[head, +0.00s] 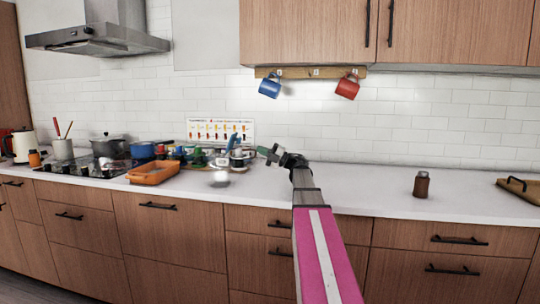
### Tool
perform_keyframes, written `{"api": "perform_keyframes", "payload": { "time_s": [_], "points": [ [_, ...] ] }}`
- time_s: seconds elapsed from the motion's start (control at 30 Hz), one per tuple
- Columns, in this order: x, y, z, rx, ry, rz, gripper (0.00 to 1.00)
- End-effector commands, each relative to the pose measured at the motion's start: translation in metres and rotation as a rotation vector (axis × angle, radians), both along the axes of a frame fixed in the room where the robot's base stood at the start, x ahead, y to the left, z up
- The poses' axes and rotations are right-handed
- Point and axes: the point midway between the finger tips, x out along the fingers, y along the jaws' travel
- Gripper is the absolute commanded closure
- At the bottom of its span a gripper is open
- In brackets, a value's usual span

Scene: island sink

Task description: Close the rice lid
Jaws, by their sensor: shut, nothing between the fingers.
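My gripper (265,154) is shut and empty, at the end of my arm above the back of the white counter. It points left toward a crowded group of small containers (198,158). A small pale, see-through or shiny item (220,181) stands on the counter below and left of the gripper, apart from it. I cannot tell which thing holds the rice, nor make out its lid at this size. Something blue (233,142) rises just left of the gripper.
An orange tray (152,174) lies left of the containers, beside a blue pot (143,151) and a grey pot (108,147). A brown jar (421,186) and a wooden tray (515,188) are on the right. Blue (269,88) and red (347,88) mugs hang above. The counter right of my arm is mostly clear.

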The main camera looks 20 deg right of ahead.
Motion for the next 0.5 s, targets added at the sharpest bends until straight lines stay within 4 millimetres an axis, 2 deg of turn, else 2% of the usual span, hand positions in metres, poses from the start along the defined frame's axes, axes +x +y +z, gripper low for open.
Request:
{"api": "perform_keyframes", "payload": {
  "time_s": [0.1, 0.3, 0.5],
  "points": [
    [0.009, 0.02, 0.01, -0.001, -0.002, 0.002, 1.0],
    [0.021, 0.045, 0.02, -0.001, -0.002, 0.001, 1.0],
    [0.027, 0.058, 0.026, 0.0, -0.001, 0.0, 1.0]
  ]
}}
